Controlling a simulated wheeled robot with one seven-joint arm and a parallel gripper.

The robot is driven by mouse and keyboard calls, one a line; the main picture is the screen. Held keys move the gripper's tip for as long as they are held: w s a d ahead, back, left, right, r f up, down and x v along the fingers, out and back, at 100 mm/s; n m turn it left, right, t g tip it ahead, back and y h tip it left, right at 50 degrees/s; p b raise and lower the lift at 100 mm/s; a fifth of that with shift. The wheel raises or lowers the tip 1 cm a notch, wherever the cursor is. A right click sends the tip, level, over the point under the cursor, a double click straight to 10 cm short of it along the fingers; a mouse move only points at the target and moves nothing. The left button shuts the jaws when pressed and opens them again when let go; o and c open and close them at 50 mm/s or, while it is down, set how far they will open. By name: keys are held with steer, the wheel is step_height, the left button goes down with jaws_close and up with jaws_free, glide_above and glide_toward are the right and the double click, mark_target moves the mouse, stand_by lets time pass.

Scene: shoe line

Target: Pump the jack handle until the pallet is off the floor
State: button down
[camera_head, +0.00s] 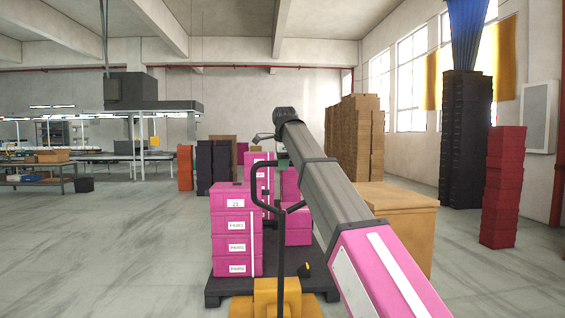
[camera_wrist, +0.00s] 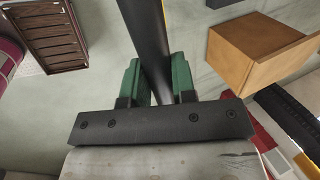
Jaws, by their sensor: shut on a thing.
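The pallet jack's black handle (camera_head: 281,230) stands upright above its yellow-orange body (camera_head: 270,300) in the head view, with a loop at the top. In the wrist view the black handle bar (camera_wrist: 146,35) runs between my gripper's two green fingers. My gripper (camera_wrist: 152,78) is shut on that bar. In the head view it is small and partly hidden behind my arm. The dark pallet (camera_head: 225,289) carries stacked pink boxes (camera_head: 237,228) just beyond the jack. I cannot tell whether a gap shows under the pallet.
A tan box (camera_head: 400,205) stands right of the pallet, partly behind my arm. Red crates (camera_head: 503,190) and tall dark stacks (camera_head: 465,140) stand further right. Cardboard boxes (camera_head: 355,135) are stacked behind. A workbench (camera_head: 38,178) is at far left. The left floor is clear.

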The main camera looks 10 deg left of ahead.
steer(key=s+d+f, duration=0.2)
steer(key=s+f, duration=0.2)
steer(key=s, duration=0.6)
steer(key=s+d+f, duration=0.3)
steer(key=s+f, duration=0.2)
steer(key=s, duration=0.5)
steer(key=s+d+f, duration=0.3)
steer(key=s+f, duration=0.1)
steer(key=s, duration=0.7)
steer(key=shift+d+f, duration=0.25)
steer(key=shift+f, duration=0.05)
